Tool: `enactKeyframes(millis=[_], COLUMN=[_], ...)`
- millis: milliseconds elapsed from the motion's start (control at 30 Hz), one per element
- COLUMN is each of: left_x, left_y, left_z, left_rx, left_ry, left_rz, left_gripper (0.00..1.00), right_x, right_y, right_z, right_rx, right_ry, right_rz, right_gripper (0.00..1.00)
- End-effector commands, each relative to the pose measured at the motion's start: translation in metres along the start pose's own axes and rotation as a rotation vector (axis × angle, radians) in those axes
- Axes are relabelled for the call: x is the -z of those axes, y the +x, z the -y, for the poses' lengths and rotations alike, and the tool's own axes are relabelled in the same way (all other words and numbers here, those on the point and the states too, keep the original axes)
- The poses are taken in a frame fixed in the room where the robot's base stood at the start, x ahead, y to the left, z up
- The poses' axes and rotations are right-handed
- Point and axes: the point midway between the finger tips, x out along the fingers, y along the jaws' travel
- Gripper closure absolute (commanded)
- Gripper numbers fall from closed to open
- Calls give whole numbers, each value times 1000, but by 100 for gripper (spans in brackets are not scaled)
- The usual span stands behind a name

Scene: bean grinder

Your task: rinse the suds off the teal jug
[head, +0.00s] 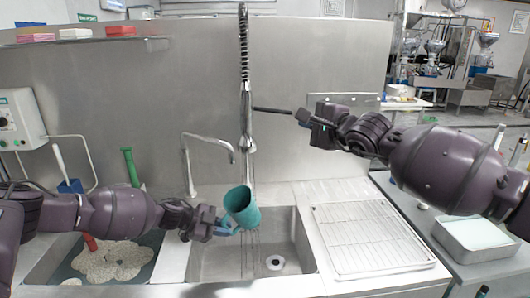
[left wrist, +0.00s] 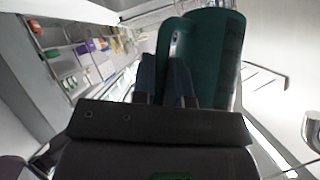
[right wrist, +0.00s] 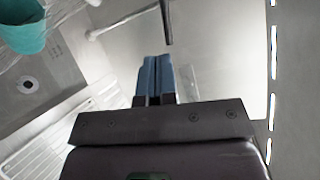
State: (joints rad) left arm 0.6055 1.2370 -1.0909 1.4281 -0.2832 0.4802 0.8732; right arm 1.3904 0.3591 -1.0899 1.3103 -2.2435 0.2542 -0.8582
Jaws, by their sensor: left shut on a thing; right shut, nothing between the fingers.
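The teal jug (head: 242,207) is held tilted over the right basin of the sink, below the hanging spray nozzle (head: 247,143). My left gripper (head: 228,228) is shut on the jug; in the left wrist view the blue fingers (left wrist: 168,75) press together at the jug's side (left wrist: 212,55). Thin streaks like running water drop from the nozzle at the jug and into the basin. I cannot make out suds on the jug. My right gripper (head: 301,117) is shut and empty at the end of the spray's dark lever (head: 272,110); the right wrist view shows its closed fingers (right wrist: 155,76).
A curved tap (head: 208,138) stands between the basins. A wire drainer (head: 370,238) lies bare to the right. A grey tray (head: 474,237) sits farther right. The drain (head: 275,262) is uncovered.

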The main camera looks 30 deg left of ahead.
Motion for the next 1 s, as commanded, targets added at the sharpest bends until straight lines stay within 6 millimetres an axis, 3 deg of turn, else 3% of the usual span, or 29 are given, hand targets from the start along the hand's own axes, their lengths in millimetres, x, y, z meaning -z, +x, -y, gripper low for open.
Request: enactKeyframes(millis=[167, 300, 400, 700, 1000], left_x=[0, 0, 0, 0, 0], left_y=[0, 0, 0, 0, 0], left_z=[0, 0, 0, 0, 0], left_rx=[0, 0, 0, 0, 0], left_ry=[0, 0, 0, 0, 0], left_rz=[0, 0, 0, 0, 0], left_gripper=[100, 100, 100, 100, 100], right_x=[-13, -45, -69, -119, -124], right_y=[9, 16, 19, 19, 16], right_z=[-45, -78, -90, -92, -82], right_rx=[-37, -54, -33, 116, 329], right_ry=[73, 255, 388, 776, 1131], right_rz=[31, 121, 198, 369, 372], right_gripper=[100, 100, 100, 100, 100])
